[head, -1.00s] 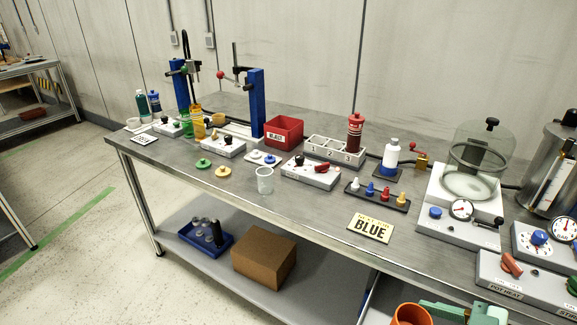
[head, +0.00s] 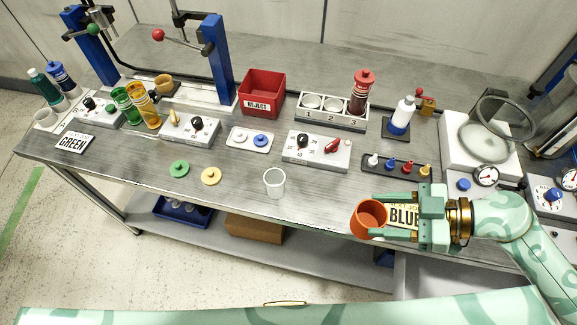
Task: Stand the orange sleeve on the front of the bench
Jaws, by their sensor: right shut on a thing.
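My right gripper (head: 378,219) reaches in from the right and is shut on the orange sleeve (head: 358,226). The sleeve is at the bench's front edge, in front of the BLUE card (head: 405,214), with its open mouth facing up towards the camera. I cannot tell whether its bottom touches the bench. The bench (head: 320,204) has a grey metal top. My left gripper is not in view.
A clear cup (head: 274,182) stands left of the sleeve near the front edge. A dark rack of small coloured pegs (head: 388,167) lies behind the gripper. Bare bench top lies between cup and sleeve. A control box (head: 317,151) stands behind.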

